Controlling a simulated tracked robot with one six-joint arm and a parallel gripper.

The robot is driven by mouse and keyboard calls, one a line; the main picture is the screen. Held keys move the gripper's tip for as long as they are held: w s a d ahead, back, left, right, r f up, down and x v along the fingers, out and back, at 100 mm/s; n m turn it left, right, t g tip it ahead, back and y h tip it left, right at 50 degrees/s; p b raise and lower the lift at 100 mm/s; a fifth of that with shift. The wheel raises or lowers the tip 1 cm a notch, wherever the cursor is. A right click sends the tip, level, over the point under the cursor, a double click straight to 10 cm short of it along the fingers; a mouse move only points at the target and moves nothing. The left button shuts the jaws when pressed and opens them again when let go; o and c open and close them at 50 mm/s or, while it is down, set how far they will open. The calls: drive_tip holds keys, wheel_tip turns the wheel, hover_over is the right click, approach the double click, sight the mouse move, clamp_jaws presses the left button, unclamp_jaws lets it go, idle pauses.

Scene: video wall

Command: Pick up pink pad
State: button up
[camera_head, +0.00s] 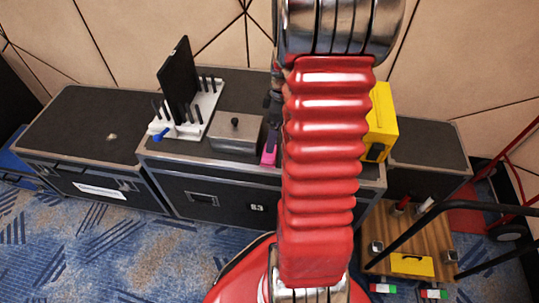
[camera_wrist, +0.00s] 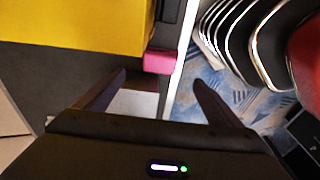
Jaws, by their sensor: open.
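The pink pad (camera_head: 268,156) lies near the front edge of the middle black case, just right of a grey metal box. Part of it is hidden behind my arm and gripper in the head view. In the wrist view the pink pad (camera_wrist: 160,61) shows beyond my fingertips, roughly between them, at the case edge. My gripper (camera_wrist: 160,84) is open, with a dark finger on either side and nothing held. The pad appears apart from both fingers.
A grey metal box (camera_head: 236,132) with a knob and a white rack (camera_head: 196,115) stand left of the pad. A yellow box (camera_head: 381,122) stands to the right; it also fills the upper left of the wrist view (camera_wrist: 70,25). A wooden cart (camera_head: 415,245) is at lower right.

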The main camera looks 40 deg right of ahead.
drive_tip(key=shift+w+a+f, duration=0.15)
drive_tip(key=shift+f, duration=1.45)
drive_tip(key=shift+w+a+f, duration=0.1)
drive_tip(key=shift+w+f, duration=0.05)
drive_tip(key=shift+f, duration=1.4)
drive_tip(key=shift+w+a+f, duration=0.1)
drive_tip(key=shift+w+f, duration=0.05)
drive_tip(key=shift+f, duration=1.15)
drive_tip(key=shift+w+a+f, duration=0.1)
drive_tip(key=shift+f, duration=1.15)
drive_tip(key=shift+c, duration=0.3)
drive_tip(key=c, duration=1.2)
drive_tip(key=shift+r, duration=0.1)
wheel_tip(320, 180, up, 18)
drive_tip(key=shift+f, duration=0.1)
